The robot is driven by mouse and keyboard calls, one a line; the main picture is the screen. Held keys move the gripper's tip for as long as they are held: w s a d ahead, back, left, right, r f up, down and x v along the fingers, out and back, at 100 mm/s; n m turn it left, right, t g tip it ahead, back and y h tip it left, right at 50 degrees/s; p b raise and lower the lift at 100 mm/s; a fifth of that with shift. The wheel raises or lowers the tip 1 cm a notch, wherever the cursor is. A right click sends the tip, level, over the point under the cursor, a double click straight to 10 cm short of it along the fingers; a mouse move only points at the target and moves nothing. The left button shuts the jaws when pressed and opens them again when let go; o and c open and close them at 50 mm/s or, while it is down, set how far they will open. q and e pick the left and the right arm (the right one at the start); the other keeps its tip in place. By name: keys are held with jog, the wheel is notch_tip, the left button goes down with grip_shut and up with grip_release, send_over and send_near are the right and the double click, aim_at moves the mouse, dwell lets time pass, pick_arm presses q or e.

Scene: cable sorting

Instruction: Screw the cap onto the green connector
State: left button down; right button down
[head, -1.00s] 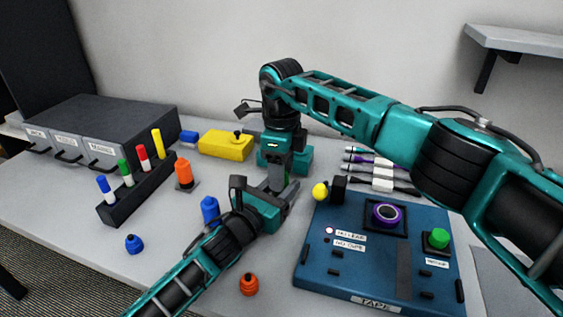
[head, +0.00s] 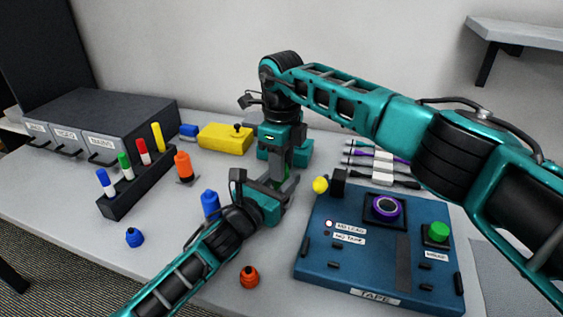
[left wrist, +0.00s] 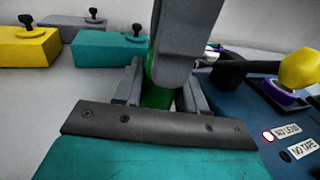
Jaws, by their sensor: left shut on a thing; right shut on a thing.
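A green piece (left wrist: 157,97), which I take as the green connector, stands between the fingers of my left gripper (left wrist: 155,92), which is shut on it. In the head view my left gripper (head: 282,190) reaches in low from the left. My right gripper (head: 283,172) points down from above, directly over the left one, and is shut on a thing. Its grey finger (left wrist: 186,45) hides much of the green piece in the left wrist view. The cap is mostly hidden, so I cannot tell how it sits on the connector.
A blue connector (head: 210,202) stands just left of my left gripper. Blue (head: 134,238) and orange (head: 249,278) caps lie in front. The tape station (head: 380,275) is at the right, with a yellow knob (head: 320,184) close to the grippers. A teal box (left wrist: 110,48) stands behind.

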jog(key=m, duration=0.3)
jog(key=shift+m, duration=0.3)
jog(key=c, duration=0.7)
grip_release()
notch_tip(320, 180, up, 12)
pick_arm(q)
jog(key=c, duration=0.6)
grip_release()
jog(key=shift+o, duration=0.2)
